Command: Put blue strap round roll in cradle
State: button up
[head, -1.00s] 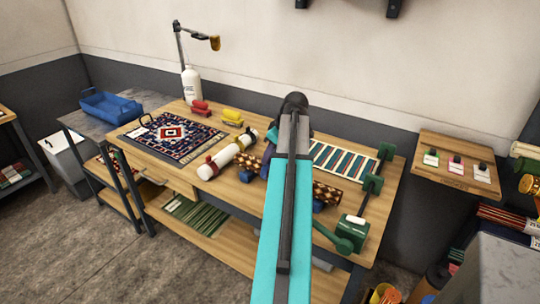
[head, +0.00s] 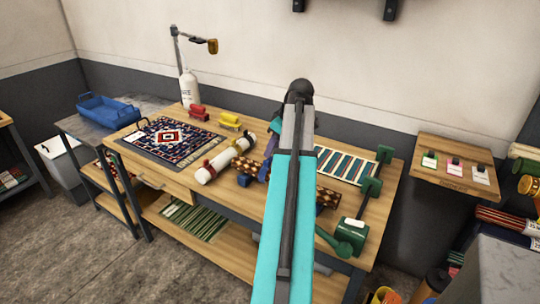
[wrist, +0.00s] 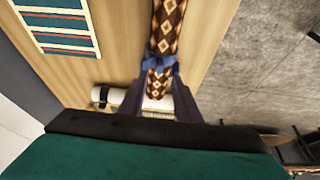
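The brown diamond-patterned roll (head: 328,197) lies on the workbench, partly behind my arm. In the wrist view the roll (wrist: 168,25) runs down the picture, with the blue strap (wrist: 161,66) across it near my fingertips. Whether the strap goes fully round the roll is hidden. A blue piece (head: 244,180), perhaps part of the cradle, shows beside the roll's left end. My gripper (wrist: 158,80) has its dark fingers apart, one on each side of the roll at the strap. In the head view my arm mostly covers the gripper.
A patterned rug (head: 172,142), red and yellow pieces, a striped rug (head: 345,165) and a green stand (head: 352,232) share the bench. A label shelf (head: 455,165) is at right.

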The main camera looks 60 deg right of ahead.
jog(key=b+v, duration=0.1)
jog(key=v, duration=0.7)
jog(key=shift+r, duration=0.1)
dwell(0.4)
